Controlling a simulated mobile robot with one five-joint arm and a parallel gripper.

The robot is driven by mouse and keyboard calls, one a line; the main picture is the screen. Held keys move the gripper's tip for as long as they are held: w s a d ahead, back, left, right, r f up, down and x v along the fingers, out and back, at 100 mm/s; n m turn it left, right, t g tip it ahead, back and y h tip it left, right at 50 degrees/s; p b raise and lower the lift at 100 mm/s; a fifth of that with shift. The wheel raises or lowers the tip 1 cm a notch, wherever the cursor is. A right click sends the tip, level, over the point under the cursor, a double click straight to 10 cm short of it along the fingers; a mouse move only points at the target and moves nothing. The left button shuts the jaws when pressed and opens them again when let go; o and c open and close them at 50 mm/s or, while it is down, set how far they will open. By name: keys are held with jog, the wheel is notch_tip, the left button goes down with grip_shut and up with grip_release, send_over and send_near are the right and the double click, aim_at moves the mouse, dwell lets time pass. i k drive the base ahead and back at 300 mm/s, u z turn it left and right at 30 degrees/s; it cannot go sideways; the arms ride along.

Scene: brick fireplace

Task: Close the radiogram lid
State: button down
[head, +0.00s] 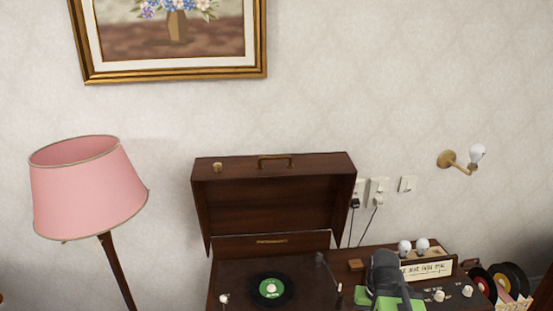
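The radiogram (235,292) is a dark brown wooden cabinet at the bottom centre, cut off by the frame's lower edge. Its lid (275,205) stands raised at the back, close to the wall, with a brass handle (275,159) along its top edge. A black record with a green label (271,290) lies on the turntable below it. A dark grey and green shape, which looks like my gripper (385,268), is at the lower right, right of the lid and apart from it in the picture. Its fingers cannot be made out, nor whether it holds anything.
A pink lamp (85,188) stands left of the radiogram. Knobs (439,295), small white bulbs (422,245) and a lettered panel (427,270) are at the right. Records (514,280) stand at far right. Sockets (378,191) with cables and a wall light (460,161) are on the wall.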

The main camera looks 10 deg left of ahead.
aim_at(286, 192)
jog(key=u, duration=1.2)
jog(key=k, duration=0.75)
jog(key=u, duration=0.55)
jog(key=i, duration=1)
jog(key=u, duration=0.1)
